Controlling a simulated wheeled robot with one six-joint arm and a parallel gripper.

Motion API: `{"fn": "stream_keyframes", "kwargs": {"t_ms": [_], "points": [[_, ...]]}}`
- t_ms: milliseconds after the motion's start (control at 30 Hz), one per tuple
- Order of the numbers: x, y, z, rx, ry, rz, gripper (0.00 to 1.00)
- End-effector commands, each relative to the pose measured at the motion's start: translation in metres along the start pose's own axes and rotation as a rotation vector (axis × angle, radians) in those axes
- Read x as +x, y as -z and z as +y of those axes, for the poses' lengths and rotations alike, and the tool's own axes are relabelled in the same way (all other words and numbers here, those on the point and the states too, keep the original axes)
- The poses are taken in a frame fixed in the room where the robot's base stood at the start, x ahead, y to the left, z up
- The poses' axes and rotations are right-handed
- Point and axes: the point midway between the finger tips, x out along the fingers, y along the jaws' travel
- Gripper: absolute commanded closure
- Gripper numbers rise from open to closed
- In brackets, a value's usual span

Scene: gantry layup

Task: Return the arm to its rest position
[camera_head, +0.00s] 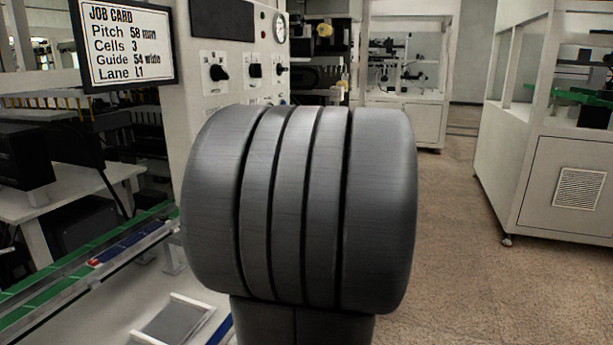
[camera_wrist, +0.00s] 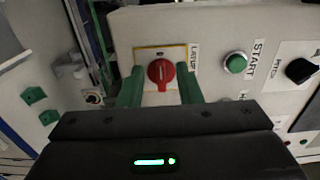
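In the wrist view, my gripper (camera_wrist: 160,88) has two green fingers spread apart, with nothing held between them. They point at a control panel (camera_wrist: 215,30). A red rotary knob (camera_wrist: 161,72) on a yellow-edged plate shows in the gap between the fingers, with a visible space on each side; how far the fingertips are from the panel I cannot tell. In the head view, my own dark grey arm fills the middle and hides what is behind it. The gripper does not show there.
A green START button (camera_wrist: 235,63) and a black PITCH knob (camera_wrist: 300,70) are right of the red knob. In the head view, a job card (camera_head: 125,45) hangs beside the white machine cabinet (camera_head: 215,100). A white enclosure (camera_head: 550,170) stands right; open floor (camera_head: 455,250) lies between.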

Motion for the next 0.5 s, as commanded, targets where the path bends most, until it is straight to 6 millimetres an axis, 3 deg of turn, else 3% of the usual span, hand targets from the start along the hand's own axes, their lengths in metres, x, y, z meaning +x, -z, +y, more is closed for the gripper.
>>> {"fn": "stream_keyframes", "kwargs": {"t_ms": [100,500], "points": [[0.019,-0.002,0.000,0.000,0.000,-0.005,0.68],[0.016,0.001,-0.010,0.245,-0.001,0.000,0.68]]}}
